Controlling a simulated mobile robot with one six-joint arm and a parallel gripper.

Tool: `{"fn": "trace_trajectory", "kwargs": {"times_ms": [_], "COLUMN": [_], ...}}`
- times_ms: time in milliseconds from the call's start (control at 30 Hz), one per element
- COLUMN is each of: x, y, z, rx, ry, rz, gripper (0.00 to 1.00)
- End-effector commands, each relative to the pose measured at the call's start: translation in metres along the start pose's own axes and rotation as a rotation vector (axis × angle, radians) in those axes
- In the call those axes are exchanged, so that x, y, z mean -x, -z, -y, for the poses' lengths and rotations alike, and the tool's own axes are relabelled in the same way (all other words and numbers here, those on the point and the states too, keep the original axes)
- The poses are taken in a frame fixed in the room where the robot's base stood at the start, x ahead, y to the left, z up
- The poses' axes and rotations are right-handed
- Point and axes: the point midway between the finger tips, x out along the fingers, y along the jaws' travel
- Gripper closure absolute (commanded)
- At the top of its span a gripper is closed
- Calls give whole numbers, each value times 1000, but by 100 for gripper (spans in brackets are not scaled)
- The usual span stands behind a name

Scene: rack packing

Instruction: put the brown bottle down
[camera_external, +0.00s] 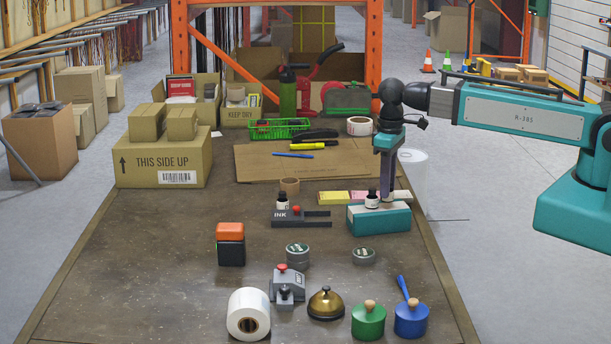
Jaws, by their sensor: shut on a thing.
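My gripper (386,197) points straight down over the teal block (379,222) on the right of the table. It is shut on a small dark bottle with a white label, the brown bottle (372,202), at the block's top. The fingers partly hide the grip. I cannot tell whether the bottle's base touches the block or sits in a hole. A similar small bottle (282,202) with a dark cap and white label stands at the dark INK holder (287,219), left of my gripper.
In front are a grey tin (364,257), a brass bell (326,304), a green pot (368,322) and a blue pot (411,320). A large carton (160,163) stands back left. The table's front left is bare.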

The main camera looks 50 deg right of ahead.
Motion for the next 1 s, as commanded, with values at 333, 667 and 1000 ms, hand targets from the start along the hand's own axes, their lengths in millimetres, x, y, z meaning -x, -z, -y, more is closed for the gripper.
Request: {"fn": "trace_trajectory", "kwargs": {"times_ms": [333,667,1000], "x": [-18,-20,-21], "y": [0,0,0], "z": [0,0,0], "rx": [0,0,0], "ry": [0,0,0], "rz": [-1,0,-1], "gripper": [96,96,55]}}
